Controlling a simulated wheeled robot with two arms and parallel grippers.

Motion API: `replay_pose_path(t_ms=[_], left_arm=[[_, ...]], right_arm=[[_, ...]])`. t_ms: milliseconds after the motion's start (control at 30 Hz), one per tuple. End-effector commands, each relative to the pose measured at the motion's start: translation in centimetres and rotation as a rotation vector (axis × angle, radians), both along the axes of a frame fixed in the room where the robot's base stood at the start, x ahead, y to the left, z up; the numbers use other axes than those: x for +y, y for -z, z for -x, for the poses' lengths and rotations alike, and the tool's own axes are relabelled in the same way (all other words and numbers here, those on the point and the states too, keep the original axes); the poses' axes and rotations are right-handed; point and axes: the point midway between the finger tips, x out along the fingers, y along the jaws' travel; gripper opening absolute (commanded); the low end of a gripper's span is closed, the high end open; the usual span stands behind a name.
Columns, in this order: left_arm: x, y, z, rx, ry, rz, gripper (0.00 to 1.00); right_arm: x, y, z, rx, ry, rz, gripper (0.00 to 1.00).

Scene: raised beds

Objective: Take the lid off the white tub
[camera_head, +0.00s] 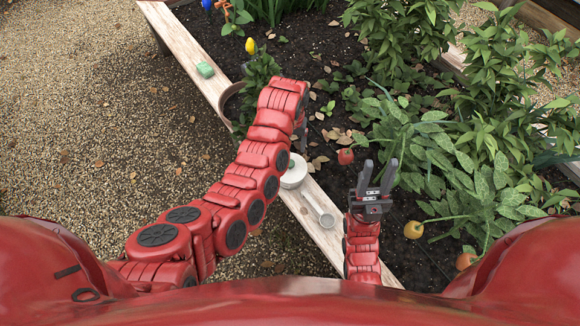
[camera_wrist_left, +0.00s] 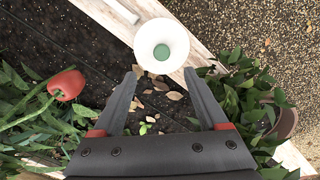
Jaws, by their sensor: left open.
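The white tub (camera_head: 294,173) stands on the wooden edge of the bed, partly hidden by my left arm in the head view. In the left wrist view its round white lid (camera_wrist_left: 146,30) shows from above with a green knob (camera_wrist_left: 161,52) at the centre. My left gripper (camera_wrist_left: 162,72) is open and empty, its fingertips just short of the lid in that picture. In the head view the left gripper is mostly hidden behind its arm. My right gripper (camera_head: 377,172) is open and empty over the bed's near edge, right of the tub.
A pale scoop-like tool (camera_head: 322,213) lies on the plank (camera_head: 315,237) beside the tub. A potted plant (camera_head: 231,98) stands close to my left arm. Leafy plants and a red tomato (camera_head: 345,156) fill the bed.

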Motion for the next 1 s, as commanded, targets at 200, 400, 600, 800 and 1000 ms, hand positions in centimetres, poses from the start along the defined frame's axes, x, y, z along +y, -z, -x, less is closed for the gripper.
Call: replay_pose_path(t_ms=[200, 400, 600, 800, 1000], left_arm=[[0.1, 3.9, 0.0, 0.002, 0.001, -0.002, 0.76], [0.1, 5.5, -0.1, -0.001, 0.0, 0.0, 0.76], [0.1, 6.3, -0.2, -0.005, 0.0, 0.001, 0.76], [0.4, 8.4, -0.1, -0.001, 0.002, -0.002, 0.76], [0.4, 10.6, -0.1, -0.001, 0.002, -0.001, 0.76]], right_arm=[[0.0, -0.2, 0.0, 0.0, 0.0, 0.0, 0.38], [0.0, -0.1, 0.0, 0.0, 0.0, 0.0, 0.38], [0.0, -0.1, 0.0, 0.0, 0.0, 0.0, 0.38], [0.0, 0.2, 0.0, 0.0, 0.0, 0.0, 0.38], [0.0, 1.1, 0.0, 0.0, 0.0, 0.0, 0.38]])
